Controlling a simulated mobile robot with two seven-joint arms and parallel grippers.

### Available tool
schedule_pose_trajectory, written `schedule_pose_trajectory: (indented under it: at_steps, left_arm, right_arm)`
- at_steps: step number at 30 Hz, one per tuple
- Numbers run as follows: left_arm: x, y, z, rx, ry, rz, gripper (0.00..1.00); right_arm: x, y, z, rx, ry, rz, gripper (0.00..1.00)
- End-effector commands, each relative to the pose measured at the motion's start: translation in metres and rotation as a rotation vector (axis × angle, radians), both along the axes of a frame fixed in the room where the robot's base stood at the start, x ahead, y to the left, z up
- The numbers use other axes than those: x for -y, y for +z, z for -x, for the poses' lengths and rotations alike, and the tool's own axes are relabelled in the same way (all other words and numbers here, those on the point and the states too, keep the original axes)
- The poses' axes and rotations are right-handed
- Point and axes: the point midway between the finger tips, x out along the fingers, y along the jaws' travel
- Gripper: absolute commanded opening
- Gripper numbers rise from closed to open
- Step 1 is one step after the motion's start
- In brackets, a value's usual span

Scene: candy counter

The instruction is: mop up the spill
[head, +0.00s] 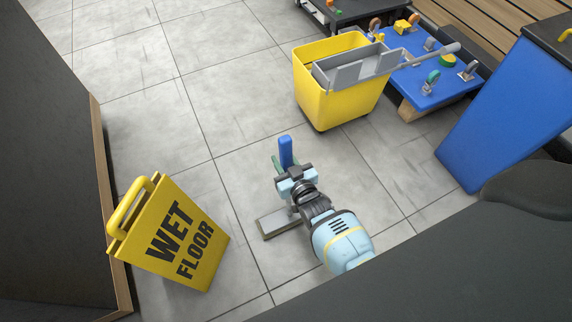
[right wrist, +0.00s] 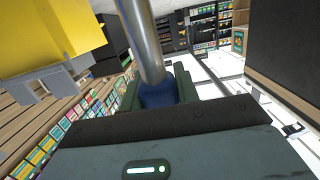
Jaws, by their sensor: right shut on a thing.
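My right gripper (head: 287,172) is shut on the mop's blue handle (head: 286,150), which stands up from its jaws. The mop's flat grey head (head: 280,222) is low by the floor, partly behind my arm; I cannot tell if it touches. In the right wrist view, the mop's metal pole (right wrist: 141,40) rises from a blue grip between the green fingers. A yellow mop bucket (head: 312,98) with a grey wringer (head: 345,66) stands on the tiles beyond the gripper. I cannot make out a distinct spill. My left gripper is out of view.
A yellow wet floor sign (head: 182,238) stands left of the mop. Dark counters border the left and the front. A blue bin (head: 500,110) and a blue board with casters (head: 440,85) stand at right. Grey tiles (head: 215,95) are clear at upper left.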

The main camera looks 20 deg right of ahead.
Motion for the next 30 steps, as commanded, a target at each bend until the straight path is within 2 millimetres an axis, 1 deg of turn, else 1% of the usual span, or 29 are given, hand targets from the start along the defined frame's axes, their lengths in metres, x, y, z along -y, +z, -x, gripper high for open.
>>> schedule_pose_trajectory:
  at_steps: [1, 11, 24, 30]
  left_arm:
    - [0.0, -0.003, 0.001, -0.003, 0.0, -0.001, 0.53]
    - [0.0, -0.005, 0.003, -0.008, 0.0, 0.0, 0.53]
    - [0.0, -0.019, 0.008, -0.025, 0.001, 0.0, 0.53]
    - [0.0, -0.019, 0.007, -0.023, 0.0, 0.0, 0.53]
  right_arm:
    - [0.0, -0.006, 0.0, -0.011, 0.0, -0.001, 0.08]
    - [0.0, -0.006, -0.004, -0.015, 0.0, 0.0, 0.08]
    - [-0.001, -0.005, -0.03, -0.015, 0.001, -0.001, 0.08]
    - [-0.001, -0.003, -0.032, -0.012, 0.001, 0.0, 0.08]
